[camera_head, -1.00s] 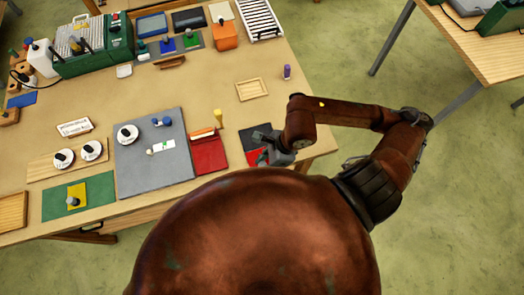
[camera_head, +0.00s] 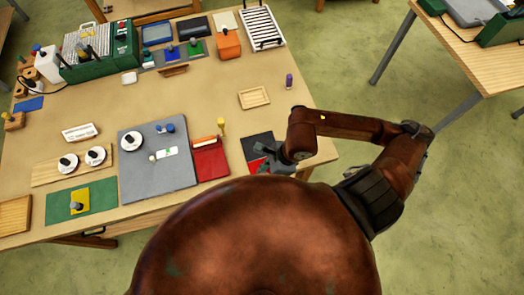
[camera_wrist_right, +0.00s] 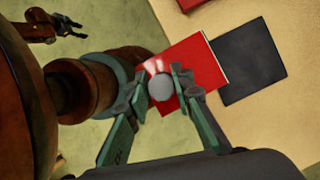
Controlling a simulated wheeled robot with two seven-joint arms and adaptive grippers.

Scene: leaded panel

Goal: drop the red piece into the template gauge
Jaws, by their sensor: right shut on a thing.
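A flat red piece (camera_wrist_right: 197,62) with a round grey knob (camera_wrist_right: 160,88) shows in the right wrist view. My right gripper (camera_wrist_right: 161,87) is shut on the knob, its fingers on both sides. The red piece lies beside or partly over a dark square (camera_wrist_right: 252,60); I cannot tell whether it is lifted. In the head view my right gripper (camera_head: 268,160) is above the table's front right corner and hides part of the red. A shallow wooden frame (camera_head: 254,97) lies behind it and may be the template gauge. My left gripper (camera_wrist_right: 70,26) is empty and appears open in the right wrist view.
A red tray (camera_head: 210,160) and a grey board (camera_head: 150,185) lie left of my right gripper. A yellow-topped peg (camera_head: 221,127) and a purple peg (camera_head: 289,81) stand upright nearby. Bare tabletop surrounds the wooden frame. The table's right edge is close to my arm.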

